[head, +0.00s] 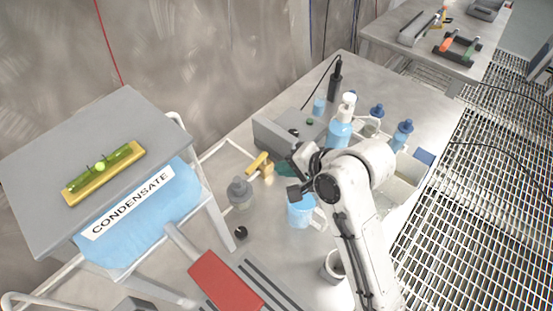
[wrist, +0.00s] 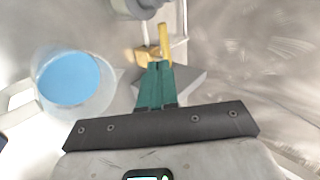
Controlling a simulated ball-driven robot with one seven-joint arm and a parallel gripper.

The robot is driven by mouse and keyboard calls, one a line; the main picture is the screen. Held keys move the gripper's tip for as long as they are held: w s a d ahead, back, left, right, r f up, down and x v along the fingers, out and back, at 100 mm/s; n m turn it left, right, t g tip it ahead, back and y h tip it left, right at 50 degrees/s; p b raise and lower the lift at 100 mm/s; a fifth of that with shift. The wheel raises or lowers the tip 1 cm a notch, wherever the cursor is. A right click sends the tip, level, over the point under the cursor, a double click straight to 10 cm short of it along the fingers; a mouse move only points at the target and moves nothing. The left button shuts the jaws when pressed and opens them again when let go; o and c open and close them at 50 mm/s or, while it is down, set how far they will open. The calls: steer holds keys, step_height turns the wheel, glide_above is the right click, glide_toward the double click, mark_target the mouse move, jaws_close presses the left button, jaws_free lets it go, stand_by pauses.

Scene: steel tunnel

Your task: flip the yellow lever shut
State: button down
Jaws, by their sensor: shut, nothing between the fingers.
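The yellow lever (head: 259,162) is on the metal table in front of the grey box, just left of my gripper. In the wrist view the lever's yellow bar (wrist: 164,40) rises from a yellow body (wrist: 147,55), just beyond my fingertips. My gripper (head: 284,168) has green fingers, closed together and empty. In the wrist view the gripper (wrist: 158,66) points at the yellow body, and its tips overlap the body's lower edge. I cannot tell whether they touch it. The lever's exact angle is hard to judge.
A cup of blue liquid (head: 301,212) stands below my gripper and shows at the wrist view's left (wrist: 70,78). A grey bottle (head: 240,192) stands left of it. A grey box (head: 282,135) is behind. A blue pump bottle (head: 341,122) and white bin (head: 408,172) are right.

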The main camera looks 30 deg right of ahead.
mark_target(253, 168)
steer(key=x, duration=0.8)
steer(key=shift+w+a+f, duration=0.15)
steer(key=shift+w+f, duration=0.1)
steer(key=shift+w, duration=0.05)
steer(key=shift+w+a+r+p, duration=0.2)
steer(key=shift+w+a+p, duration=0.1)
steer(key=shift+p, duration=0.3)
steer(key=shift+w+a, duration=0.1)
steer(key=shift+w, duration=0.15)
steer(key=shift+f, duration=0.2)
steer(key=shift+r+p, duration=0.15)
steer(key=shift+p, duration=0.25)
